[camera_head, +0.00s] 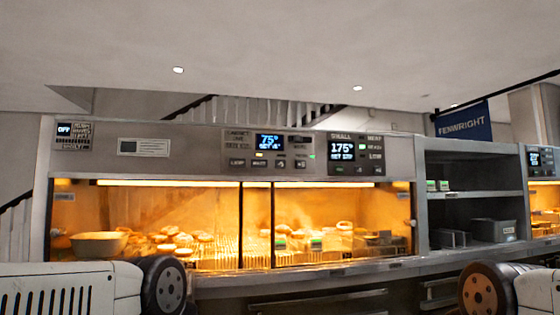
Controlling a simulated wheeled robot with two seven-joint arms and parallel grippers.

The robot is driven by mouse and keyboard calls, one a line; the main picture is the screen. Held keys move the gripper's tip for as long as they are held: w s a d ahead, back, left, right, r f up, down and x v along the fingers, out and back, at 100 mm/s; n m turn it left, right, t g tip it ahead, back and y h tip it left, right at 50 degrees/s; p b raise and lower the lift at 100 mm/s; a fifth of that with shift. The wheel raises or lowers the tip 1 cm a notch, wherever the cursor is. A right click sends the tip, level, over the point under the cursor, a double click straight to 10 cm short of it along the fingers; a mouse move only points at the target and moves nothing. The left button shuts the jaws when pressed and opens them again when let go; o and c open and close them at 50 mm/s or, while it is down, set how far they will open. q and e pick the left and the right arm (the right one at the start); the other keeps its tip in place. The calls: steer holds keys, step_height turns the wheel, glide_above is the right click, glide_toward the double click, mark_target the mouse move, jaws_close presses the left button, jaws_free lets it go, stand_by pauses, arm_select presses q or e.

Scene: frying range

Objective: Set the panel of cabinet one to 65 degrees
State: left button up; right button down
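A warming cabinet (145,183) with orange-lit glass fronts fills the middle of the view. On its top fascia is a control panel (269,148). Its label is too small to read surely but seems to say cabinet one. Its blue-lit display (269,141) reads 75°, with a smaller line below that I cannot read surely. A row of small buttons (268,163) sits under the display. Parts of my two arms show at the lower left and lower right corners. Neither gripper is in view.
Beside it on the right is a second panel (356,151) reading 175. A small panel (73,134) at the far left reads OFF. Grey shelves (475,194) with containers stand right of the cabinet, and another lit cabinet is at the right edge. A bowl (99,244) stands inside at left.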

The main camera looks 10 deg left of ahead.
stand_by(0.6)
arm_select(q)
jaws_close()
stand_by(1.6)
